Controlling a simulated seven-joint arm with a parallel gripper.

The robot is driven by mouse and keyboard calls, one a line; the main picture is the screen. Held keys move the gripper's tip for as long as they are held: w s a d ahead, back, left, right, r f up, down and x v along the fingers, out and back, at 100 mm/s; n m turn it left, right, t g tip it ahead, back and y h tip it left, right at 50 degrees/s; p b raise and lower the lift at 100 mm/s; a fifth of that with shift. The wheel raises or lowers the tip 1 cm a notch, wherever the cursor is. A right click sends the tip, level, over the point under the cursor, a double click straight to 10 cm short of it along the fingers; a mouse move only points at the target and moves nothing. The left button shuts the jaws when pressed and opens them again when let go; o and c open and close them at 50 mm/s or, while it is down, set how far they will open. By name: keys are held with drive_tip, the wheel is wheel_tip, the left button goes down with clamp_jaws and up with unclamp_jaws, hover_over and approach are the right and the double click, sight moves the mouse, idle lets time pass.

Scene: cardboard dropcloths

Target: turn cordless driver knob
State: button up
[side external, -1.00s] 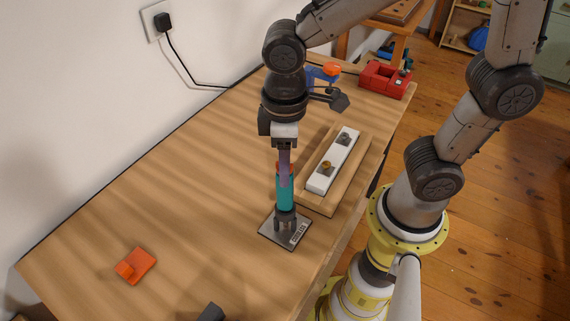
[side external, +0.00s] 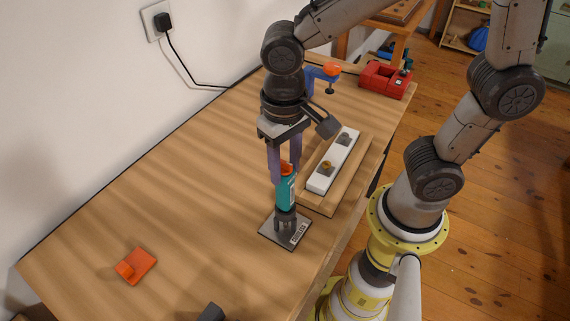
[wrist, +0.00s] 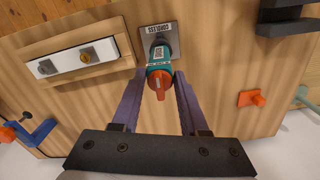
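The cordless driver (side external: 285,195) stands on a grey plate (side external: 270,232) marked with a printed label. Its teal body has a white label, and its top is orange-red. My gripper (side external: 287,177) points down over it, one purple finger on each side of the upper body. In the wrist view, the driver (wrist: 160,65) is centred between the fingertips of my gripper (wrist: 160,78). The exact contact faces are hidden.
A wooden tray (side external: 318,207) with a white strip (side external: 322,177) carrying two small knobs lies just right of the driver. A red device (side external: 384,80) and a blue clamp (side external: 322,74) stand at the far end. An orange block (side external: 136,266) lies at left. The table's left middle is clear.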

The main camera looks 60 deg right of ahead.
sight(285, 162)
drive_tip(key=shift+c, duration=0.2)
drive_tip(key=shift+r, duration=3.05)
